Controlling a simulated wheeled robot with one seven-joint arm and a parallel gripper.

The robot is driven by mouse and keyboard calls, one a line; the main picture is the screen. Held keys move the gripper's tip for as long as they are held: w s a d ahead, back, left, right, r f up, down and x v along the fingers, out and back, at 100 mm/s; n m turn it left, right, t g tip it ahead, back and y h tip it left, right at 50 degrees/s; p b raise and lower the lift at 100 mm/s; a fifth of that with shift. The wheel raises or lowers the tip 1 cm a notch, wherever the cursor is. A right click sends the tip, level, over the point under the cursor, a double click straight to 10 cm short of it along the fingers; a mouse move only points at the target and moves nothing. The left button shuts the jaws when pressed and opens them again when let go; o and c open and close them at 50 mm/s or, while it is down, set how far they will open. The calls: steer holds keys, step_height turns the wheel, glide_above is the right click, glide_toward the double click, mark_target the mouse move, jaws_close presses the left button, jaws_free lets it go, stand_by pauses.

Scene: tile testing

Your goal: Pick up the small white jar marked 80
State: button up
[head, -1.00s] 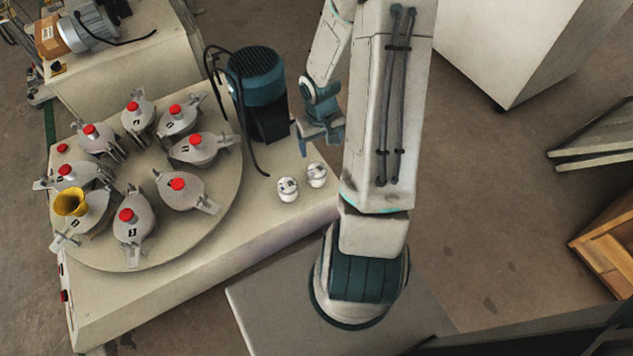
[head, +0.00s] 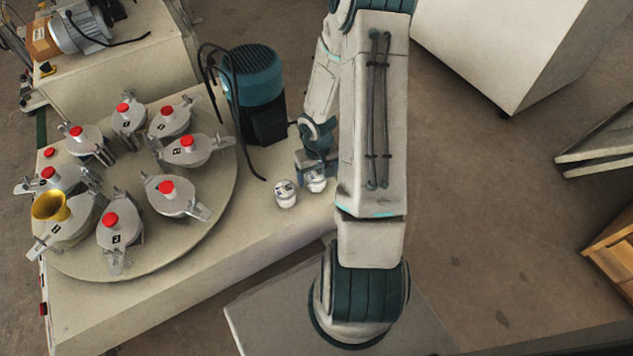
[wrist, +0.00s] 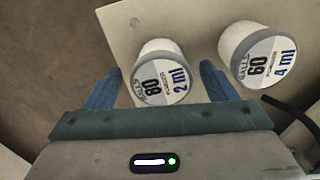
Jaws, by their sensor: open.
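The small white jar marked 80 (wrist: 157,62) stands between the two blue fingers of my gripper (wrist: 162,73) in the wrist view. Its lid label also reads 2 ml.
Both jars stand on the pale machine bench (head: 255,245) near its edge. A dark teal motor (head: 254,80) with a black cable stands behind them. A round turntable (head: 215,190) with several red-capped metal pots is to the left. A black cable (wrist: 290,112) shows at right in the wrist view.

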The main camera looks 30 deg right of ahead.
step_height(320, 180, down, 3)
steer(key=shift+r+b, duration=0.1)
steer(key=shift+b, duration=0.4)
steer(key=shift+c, duration=0.3)
steer(key=c, duration=1.1)
steer(key=shift+r, duration=0.15)
